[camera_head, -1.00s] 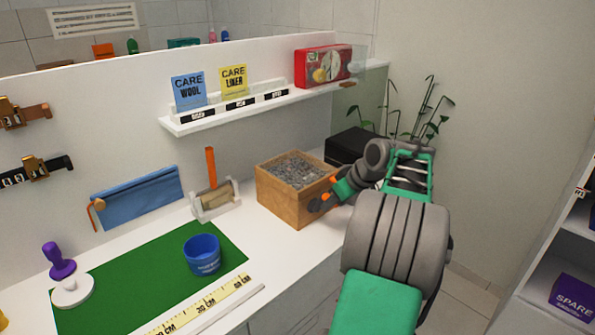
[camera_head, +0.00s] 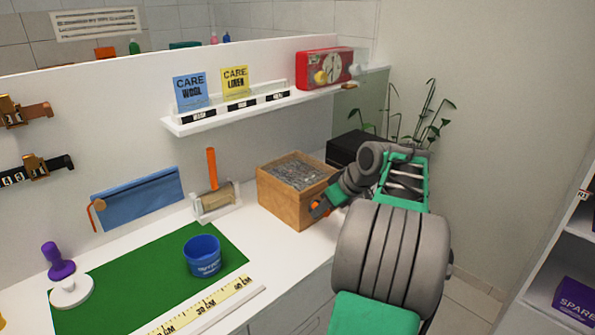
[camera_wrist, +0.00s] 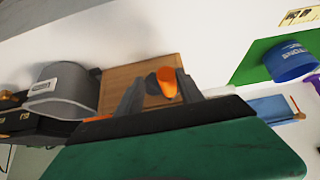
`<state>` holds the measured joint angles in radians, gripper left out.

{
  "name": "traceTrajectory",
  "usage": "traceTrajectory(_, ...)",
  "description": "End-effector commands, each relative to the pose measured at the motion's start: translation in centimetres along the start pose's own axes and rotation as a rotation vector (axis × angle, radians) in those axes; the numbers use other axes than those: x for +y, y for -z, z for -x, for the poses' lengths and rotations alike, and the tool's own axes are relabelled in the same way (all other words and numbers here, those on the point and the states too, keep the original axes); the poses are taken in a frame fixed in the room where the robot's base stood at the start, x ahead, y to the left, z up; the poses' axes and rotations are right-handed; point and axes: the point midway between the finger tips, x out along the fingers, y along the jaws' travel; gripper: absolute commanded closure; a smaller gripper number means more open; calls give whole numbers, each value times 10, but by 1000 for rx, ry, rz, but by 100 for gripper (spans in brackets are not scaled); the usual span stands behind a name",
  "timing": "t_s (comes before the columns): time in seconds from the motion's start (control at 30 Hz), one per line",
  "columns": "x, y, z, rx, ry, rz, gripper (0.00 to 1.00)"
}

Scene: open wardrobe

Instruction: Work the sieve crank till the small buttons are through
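The sieve is a wooden box (camera_head: 283,206) on the white counter, with a bed of small grey buttons (camera_head: 297,171) on top. Its wooden side (camera_wrist: 168,63) shows in the wrist view. The orange crank handle (camera_wrist: 168,81) is on the box's right side. My gripper (camera_head: 317,205) is at that side, low on the box. In the wrist view my two fingers (camera_wrist: 159,90) stand either side of the handle and appear closed on it. The crank's arm and hub are mostly hidden.
A blue cup (camera_head: 203,257) stands on a green mat (camera_head: 120,290). A holder with an orange-handled tool (camera_head: 213,175) stands left of the sieve. A black box (camera_head: 350,148) is behind my arm. A shelf (camera_head: 225,118) runs above.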

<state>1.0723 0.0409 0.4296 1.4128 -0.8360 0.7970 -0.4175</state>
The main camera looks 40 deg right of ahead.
Motion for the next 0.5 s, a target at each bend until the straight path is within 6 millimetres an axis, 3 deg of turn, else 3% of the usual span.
traceTrajectory(0.1,17,0,3,-3,-3,-11,58)
traceTrajectory(0.17,23,-1,2,-3,-3,-11,63)
traceTrajectory(0.23,28,-2,1,-3,-3,-10,75)
traceTrajectory(0.5,29,-2,-2,-1,-1,-4,75)
